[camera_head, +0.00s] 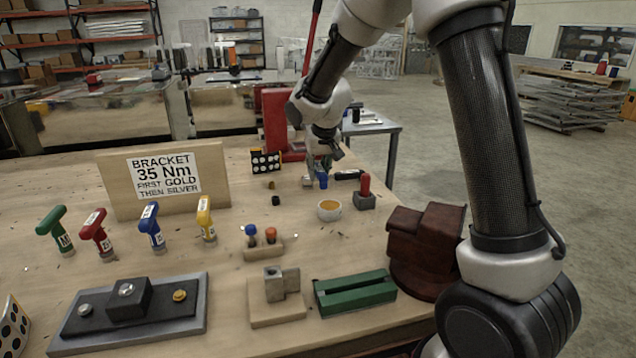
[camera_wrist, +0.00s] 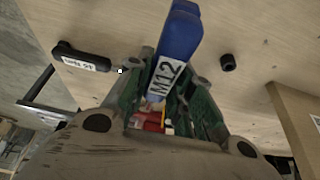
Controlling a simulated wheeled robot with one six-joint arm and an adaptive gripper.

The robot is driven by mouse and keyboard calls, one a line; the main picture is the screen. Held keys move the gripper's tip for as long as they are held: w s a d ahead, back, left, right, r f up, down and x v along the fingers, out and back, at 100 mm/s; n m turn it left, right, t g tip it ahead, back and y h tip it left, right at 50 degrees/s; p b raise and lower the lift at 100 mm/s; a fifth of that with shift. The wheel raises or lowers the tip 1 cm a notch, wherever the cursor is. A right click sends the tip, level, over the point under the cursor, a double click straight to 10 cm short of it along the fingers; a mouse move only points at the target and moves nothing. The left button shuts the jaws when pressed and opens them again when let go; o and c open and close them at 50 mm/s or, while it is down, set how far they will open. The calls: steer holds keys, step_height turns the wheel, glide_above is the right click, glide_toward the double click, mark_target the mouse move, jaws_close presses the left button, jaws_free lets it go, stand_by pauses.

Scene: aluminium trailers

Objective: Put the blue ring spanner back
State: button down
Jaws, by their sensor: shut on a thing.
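My gripper (camera_head: 316,170) is over the back right of the wooden table and is shut on a blue handle marked M12, which I take for the blue ring spanner (camera_wrist: 178,45). In the wrist view the blue handle stands out between the two fingers of my gripper (camera_wrist: 168,75), its white label facing the camera. In the head view only a small blue part (camera_head: 322,181) shows below the fingers. The spanner's ring end cannot be made out. I cannot tell whether the spanner touches the table.
A black-handled tool (camera_wrist: 82,58) lies beside my gripper. A red-topped block (camera_head: 364,190), a small bowl (camera_head: 329,210) and a black perforated block (camera_head: 266,162) are near. T-handles, including a blue one (camera_head: 151,228), stand left before the sign (camera_head: 165,178). A red post (camera_head: 277,120) rises behind.

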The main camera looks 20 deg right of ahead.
steer(key=shift+f, duration=1.95)
steer(key=shift+f, duration=0.15)
steer(key=c, duration=1.3)
jaws_free()
steer(key=shift+o, duration=0.2)
